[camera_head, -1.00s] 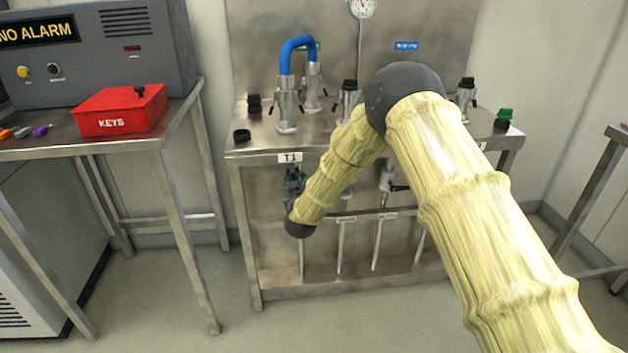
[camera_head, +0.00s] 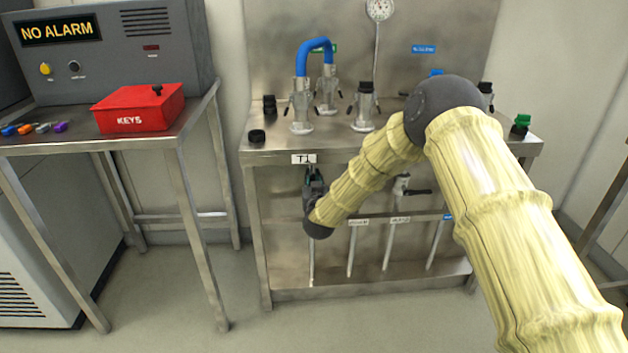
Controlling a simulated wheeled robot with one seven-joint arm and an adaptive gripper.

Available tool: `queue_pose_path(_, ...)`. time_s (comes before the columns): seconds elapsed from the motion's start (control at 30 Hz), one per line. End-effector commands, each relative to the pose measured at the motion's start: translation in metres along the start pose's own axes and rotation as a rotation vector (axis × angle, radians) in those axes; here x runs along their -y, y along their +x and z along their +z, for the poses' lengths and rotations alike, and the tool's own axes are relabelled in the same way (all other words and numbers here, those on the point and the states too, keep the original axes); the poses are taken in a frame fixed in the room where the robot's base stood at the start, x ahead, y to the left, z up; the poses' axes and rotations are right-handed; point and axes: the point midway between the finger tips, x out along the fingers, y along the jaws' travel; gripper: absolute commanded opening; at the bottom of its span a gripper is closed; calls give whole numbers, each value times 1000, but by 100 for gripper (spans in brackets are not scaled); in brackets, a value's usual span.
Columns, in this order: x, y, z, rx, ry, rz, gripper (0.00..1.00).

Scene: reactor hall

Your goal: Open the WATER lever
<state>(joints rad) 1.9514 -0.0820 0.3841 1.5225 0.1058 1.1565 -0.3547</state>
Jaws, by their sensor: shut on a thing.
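My gripper (camera_head: 314,184) is at the front of the steel bench, just under the T1 label (camera_head: 303,158). It is shut at the valve of the leftmost pipe (camera_head: 311,262). The lever between its fingers is hidden by the gripper and wrist, so I cannot tell its angle. Another valve with a black lever (camera_head: 418,192) shows to the right, its lever roughly level. The pipes to the right carry small labels, one of them blue (camera_head: 447,216). The label text is too small to read, so I cannot pick out WATER.
The bench top (camera_head: 285,153) carries steel fittings, black caps and a blue hose (camera_head: 312,46). A side table at left holds a red KEYS box (camera_head: 138,110) and a grey NO ALARM console (camera_head: 115,50). The floor (camera_head: 180,300) before the bench is clear.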

Motion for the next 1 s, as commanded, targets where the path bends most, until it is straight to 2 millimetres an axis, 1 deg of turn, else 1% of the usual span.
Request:
queue_pose_path(0.03, -2, -1, 2, 4, 1, 3, 20)
queue_pose_path(0.1, -2, -1, 2, 3, 1, 2, 33)
queue_pose_path(0.13, -2, -1, 2, 3, 1, 2, 38)
queue_pose_path(0.43, 0, 0, 1, 1, 0, 0, 38)
queue_pose_path(0.57, -1, -6, 1, 1, 0, 1, 38)
queue_pose_path(0.67, 0, -18, 1, 3, 0, 0, 38)
queue_pose_path(0.77, 0, -34, 1, 2, 0, 0, 38)
queue_pose_path(1.0, 0, -79, 0, 2, -1, -1, 38)
